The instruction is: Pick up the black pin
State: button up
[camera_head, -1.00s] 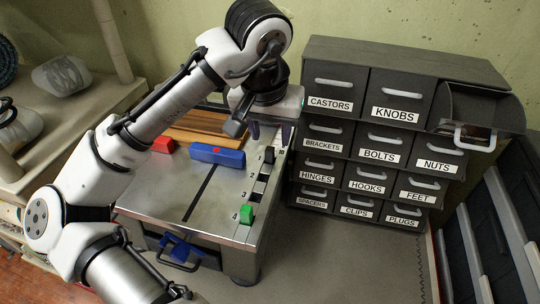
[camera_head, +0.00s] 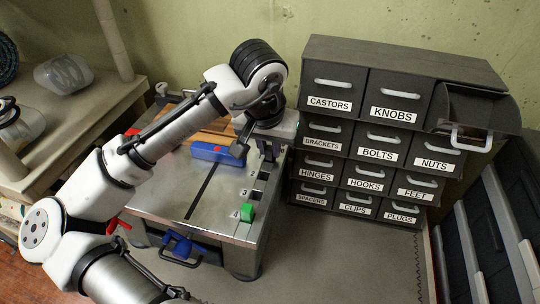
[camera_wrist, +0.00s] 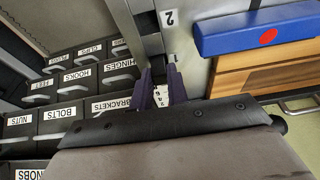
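My gripper (camera_head: 268,152) is low over the far right part of the metal bench top, at the far end of the row of numbered slots. In the wrist view its two dark purple fingers (camera_wrist: 161,85) are close together, with a narrow gap showing a white strip with digits. I cannot make out the black pin now; the fingers cover the spot where a dark upright block stood. I cannot tell if it is between them. A green block (camera_head: 247,212) stands at the slot marked 4.
A blue bar with a red dot (camera_head: 217,154) lies left of my gripper; it also shows in the wrist view (camera_wrist: 262,30). A dark cabinet of labelled drawers (camera_head: 340,105) stands close on the right, its top right bin (camera_head: 480,110) open. A wooden board lies behind the blue bar.

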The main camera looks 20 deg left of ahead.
grip_shut()
jog(key=shift+r, duration=0.1)
